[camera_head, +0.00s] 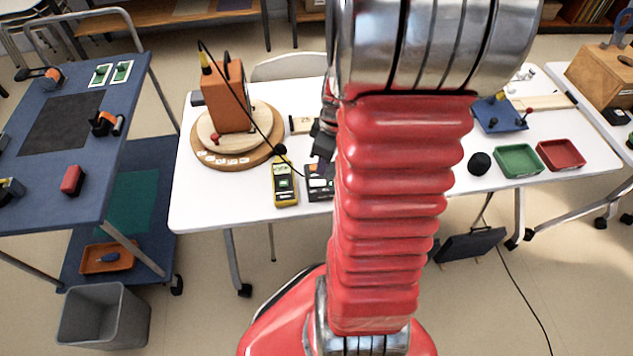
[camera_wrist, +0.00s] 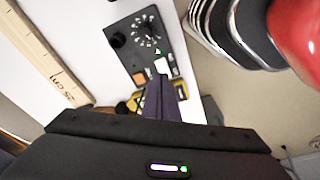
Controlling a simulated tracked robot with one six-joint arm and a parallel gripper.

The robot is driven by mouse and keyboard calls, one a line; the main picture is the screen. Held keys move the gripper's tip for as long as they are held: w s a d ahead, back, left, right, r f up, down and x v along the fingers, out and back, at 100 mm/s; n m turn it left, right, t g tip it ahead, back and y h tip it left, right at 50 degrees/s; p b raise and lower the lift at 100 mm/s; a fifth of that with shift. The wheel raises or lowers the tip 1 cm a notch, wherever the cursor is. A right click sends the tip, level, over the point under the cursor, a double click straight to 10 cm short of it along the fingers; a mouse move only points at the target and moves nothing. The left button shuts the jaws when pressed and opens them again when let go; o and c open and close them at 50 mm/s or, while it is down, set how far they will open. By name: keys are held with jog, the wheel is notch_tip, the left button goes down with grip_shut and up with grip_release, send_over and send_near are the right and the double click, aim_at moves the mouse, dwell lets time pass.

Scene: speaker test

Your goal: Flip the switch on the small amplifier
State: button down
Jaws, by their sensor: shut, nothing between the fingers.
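The small amplifier seems to be the black box (camera_head: 319,183) at the front edge of the white table, partly hidden by my arm. In the wrist view a dark panel (camera_wrist: 132,45) shows a round dial with pale marks, a black knob, an orange square, a small green spot and a white piece near my fingertips. I cannot tell which part is the switch. My gripper (camera_head: 322,150) is shut and empty above the box. In the wrist view its fingertips (camera_wrist: 162,78) overlap the panel's lower end; contact cannot be told.
A yellow meter (camera_head: 285,183) stands just left of the box. An orange speaker-like box (camera_head: 226,95) sits on a round wooden board (camera_head: 250,153), with a black cable running from it. A wooden ruler (camera_wrist: 48,55) lies beside the panel. Green (camera_head: 517,161) and red trays (camera_head: 561,155) lie right.

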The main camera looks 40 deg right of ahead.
aim_at(323, 184)
notch_tip(323, 184, up, 3)
jog(key=shift+r, duration=0.1)
dwell(0.4)
dwell(0.6)
jog(key=s+a+r+m+t, duration=0.2)
jog(key=a+r, duration=0.7)
jog(key=a, duration=0.2)
jog(key=s+a+r+m+t, duration=0.2)
jog(key=a+r, duration=0.6)
jog(key=a, duration=0.4)
jog(key=shift+a+r+m+h, duration=0.25)
jog(key=shift+r+m+h, duration=0.15)
jog(key=shift+m, duration=0.2)
